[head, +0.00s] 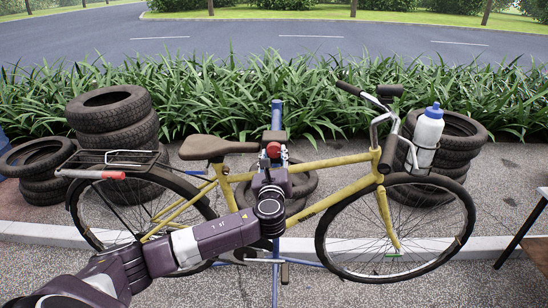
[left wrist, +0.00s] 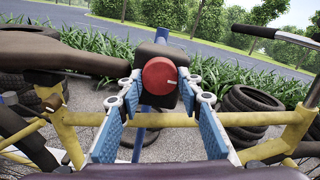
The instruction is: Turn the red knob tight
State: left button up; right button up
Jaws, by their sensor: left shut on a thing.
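The red knob (head: 273,149) is round and sits on the front of a black clamp head (head: 274,135) at the top of a blue stand post (head: 277,112), just in front of the bicycle saddle's nose. In the left wrist view the red knob (left wrist: 160,77) faces me, with a small pale mark near its right edge. My left gripper (head: 273,157) reaches up to it from below. In the left wrist view the fingertips of my left gripper (left wrist: 161,84) are shut on the knob's left and right sides. My right gripper is not in view.
A yellow bicycle (head: 334,171) stands across the scene behind my left arm, with its brown saddle (head: 215,147) left of the knob. Tyre stacks (head: 113,112) stand behind it. A white bottle (head: 428,134) is near the handlebar. A dark table edge (head: 523,232) is at far right.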

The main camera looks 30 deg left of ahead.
pick_arm(q)
jog(key=n+b, duration=0.1)
jog(key=n, duration=0.3)
jog(key=shift+f+n+b, duration=0.1)
jog(key=shift+n+b, duration=0.2)
jog(key=shift+b, duration=0.1)
jog(key=n+b, duration=0.2)
jog(key=n, duration=0.2)
jog(key=shift+n, duration=0.3)
jog(key=n+b, duration=0.1)
jog(key=n, duration=0.3)
jog(key=shift+n+b, duration=1)
jog(key=shift+n, duration=1.3)
jog(key=o, duration=1.2)
jog(key=shift+c, duration=0.2)
